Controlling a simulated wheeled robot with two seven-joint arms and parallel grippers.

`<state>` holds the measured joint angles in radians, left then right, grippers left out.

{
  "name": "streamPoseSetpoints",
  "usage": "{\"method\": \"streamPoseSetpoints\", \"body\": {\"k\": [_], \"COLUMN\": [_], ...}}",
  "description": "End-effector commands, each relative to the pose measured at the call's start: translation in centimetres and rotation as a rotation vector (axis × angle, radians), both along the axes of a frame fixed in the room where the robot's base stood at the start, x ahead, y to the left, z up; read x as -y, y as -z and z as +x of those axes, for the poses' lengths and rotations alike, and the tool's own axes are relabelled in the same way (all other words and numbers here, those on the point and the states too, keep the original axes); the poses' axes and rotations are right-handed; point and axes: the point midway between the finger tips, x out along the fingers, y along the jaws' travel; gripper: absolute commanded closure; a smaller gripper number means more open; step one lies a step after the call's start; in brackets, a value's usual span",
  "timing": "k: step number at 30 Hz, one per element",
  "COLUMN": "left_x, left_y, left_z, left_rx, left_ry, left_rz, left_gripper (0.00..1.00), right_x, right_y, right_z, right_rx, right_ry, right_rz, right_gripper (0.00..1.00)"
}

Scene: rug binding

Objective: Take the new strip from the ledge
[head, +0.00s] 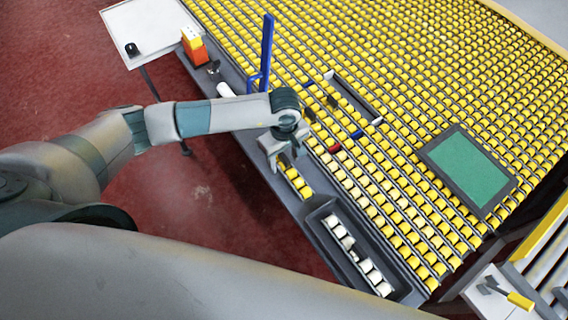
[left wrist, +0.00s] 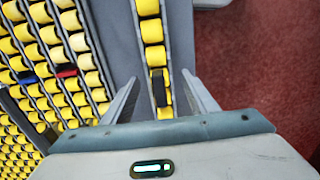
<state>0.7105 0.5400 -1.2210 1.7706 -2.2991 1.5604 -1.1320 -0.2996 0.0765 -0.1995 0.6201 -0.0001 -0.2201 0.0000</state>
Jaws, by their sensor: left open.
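The new strip, a narrow grey rail carrying a row of yellow rollers (head: 298,182), lies on the grey ledge (head: 262,166) along the near side of the roller bed. In the left wrist view the strip (left wrist: 152,33) runs away from me, with a dark band (left wrist: 159,88) around its near part. My left gripper (head: 285,160) is over the strip's far end in the head view. In the left wrist view my left gripper (left wrist: 161,80) is open, one finger on each side of the strip; contact cannot be told. My right gripper is not in view.
A dark tray (head: 314,222) with white rollers sits beside the strip. The roller bed (head: 400,60) holds a green panel (head: 468,165), an open slot (head: 355,97), and small red and blue pieces. A blue upright post (head: 267,50) and an orange-red box (head: 194,50) stand farther along.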

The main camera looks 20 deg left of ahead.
Motion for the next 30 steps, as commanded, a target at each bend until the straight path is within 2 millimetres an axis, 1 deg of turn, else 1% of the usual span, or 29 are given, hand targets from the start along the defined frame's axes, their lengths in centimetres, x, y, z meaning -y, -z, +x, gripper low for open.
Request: {"method": "streamPoseSetpoints", "body": {"k": [1, 2, 3, 5, 6, 8, 16, 20, 25, 29, 30], "left_x": [0.0, 0.0, 0.0, 0.0, 0.0, 0.0, 0.0, 0.1, 0.1, 0.0, 0.6], "left_y": [0.0, 0.0, 0.0, 0.0, 0.0, 0.0, -0.1, -0.4, -1.7, -3.6, -4.1], "left_z": [0.0, 0.0, 0.0, 0.0, 0.0, 0.0, 0.1, 0.1, 0.2, 0.2, 0.3], "left_rx": [0.0, 0.0, 0.0, 0.0, 0.0, 0.0, 0.001, 0.003, 0.005, 0.007, 0.006], "left_ry": [0.0, 0.0, 0.0, 0.0, 0.0, 0.0, 0.0, 0.0, 0.002, 0.003, 0.003], "left_rz": [0.0, 0.0, 0.0, 0.0, 0.0, 0.0, -0.001, -0.002, -0.002, -0.001, -0.004], "left_gripper": [0.47, 0.52, 0.61, 0.76, 0.85, 0.99, 0.99, 0.99, 0.99, 0.99, 0.99], "right_x": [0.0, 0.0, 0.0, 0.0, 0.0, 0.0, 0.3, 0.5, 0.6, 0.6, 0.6], "right_y": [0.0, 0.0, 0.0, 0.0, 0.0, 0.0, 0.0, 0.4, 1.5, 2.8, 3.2], "right_z": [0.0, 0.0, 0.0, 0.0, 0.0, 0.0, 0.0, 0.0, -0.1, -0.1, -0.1], "right_rx": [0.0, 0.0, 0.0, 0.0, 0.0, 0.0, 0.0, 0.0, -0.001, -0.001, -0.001], "right_ry": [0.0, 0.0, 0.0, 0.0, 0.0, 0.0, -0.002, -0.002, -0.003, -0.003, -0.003], "right_rz": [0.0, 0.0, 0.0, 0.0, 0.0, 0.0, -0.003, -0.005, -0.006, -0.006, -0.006], "right_gripper": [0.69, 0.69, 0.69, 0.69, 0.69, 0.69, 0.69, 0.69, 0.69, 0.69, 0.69]}}
